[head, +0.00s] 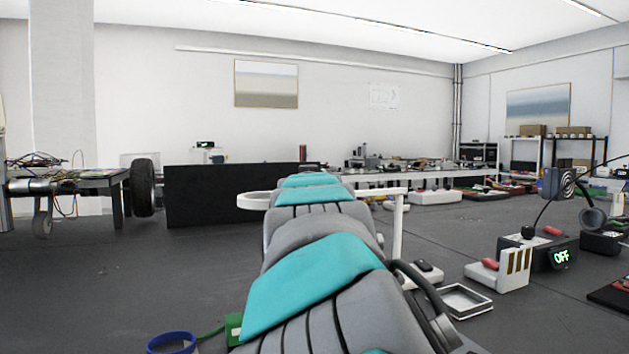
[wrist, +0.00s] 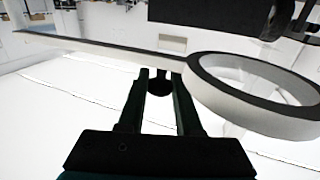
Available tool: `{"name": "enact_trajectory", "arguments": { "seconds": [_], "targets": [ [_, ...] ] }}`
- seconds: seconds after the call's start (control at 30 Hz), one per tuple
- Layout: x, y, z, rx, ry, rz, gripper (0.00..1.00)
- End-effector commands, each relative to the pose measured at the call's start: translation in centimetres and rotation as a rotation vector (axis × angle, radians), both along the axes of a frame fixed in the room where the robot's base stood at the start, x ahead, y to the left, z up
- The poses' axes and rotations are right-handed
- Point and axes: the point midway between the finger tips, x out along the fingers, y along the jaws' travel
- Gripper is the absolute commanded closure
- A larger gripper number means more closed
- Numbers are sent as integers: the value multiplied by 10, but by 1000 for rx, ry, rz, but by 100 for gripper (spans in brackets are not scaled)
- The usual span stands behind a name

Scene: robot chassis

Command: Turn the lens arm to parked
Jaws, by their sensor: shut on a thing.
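The lens arm is a thin white bar (head: 385,190) on an upright white post (head: 398,225), with a white ring (head: 254,201) at its left end. My own arm crosses in front of the bar's middle and hides my gripper in the head view. In the wrist view my gripper (wrist: 160,82) has its two dark fingers close together at the lens arm's bar (wrist: 100,47), just beside the ring (wrist: 262,120). It is shut on the lens arm. No parked mark can be made out.
A blue ring (head: 172,342) lies at front left. The left floor is mostly clear.

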Motion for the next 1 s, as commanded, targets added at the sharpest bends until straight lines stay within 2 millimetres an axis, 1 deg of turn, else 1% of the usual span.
{"name": "enact_trajectory", "arguments": {
  "seconds": [0.03,0.37,0.4,0.6,0.63,1.0],
  "targets": [
    [0,1,3,1,-7,2,100],
    [1,2,5,1,-11,3,100],
    [0,2,5,1,-10,3,63],
    [0,2,3,1,-7,2,40],
    [0,2,3,1,-7,2,37],
    [0,1,2,1,-5,2,37]
  ]
}}
